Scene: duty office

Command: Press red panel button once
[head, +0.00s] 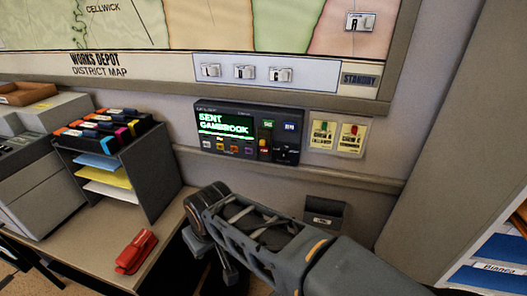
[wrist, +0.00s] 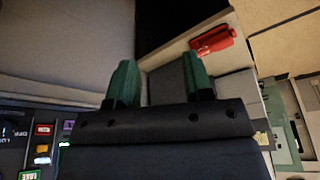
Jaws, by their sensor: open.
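A dark control panel (head: 250,133) is mounted on the wall below the map, its green screen reading "SENT CAMBROOK". Several small coloured buttons sit under and beside the screen; their colours are hard to tell in the head view. In the wrist view a red button (wrist: 43,129) shows on the panel at lower left, beside a purple one and above an orange one. My gripper (wrist: 158,78) is open and empty, its two green fingertips apart. It is clear of the panel, and the red button lies off to its side.
A red stapler (head: 135,251) lies on the desk (head: 90,228), left of my arm. A file rack (head: 125,165) stands behind it. Two yellow tags (head: 337,137) with a green and a red switch are right of the panel. A small dark holder (head: 324,214) is on the wall below.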

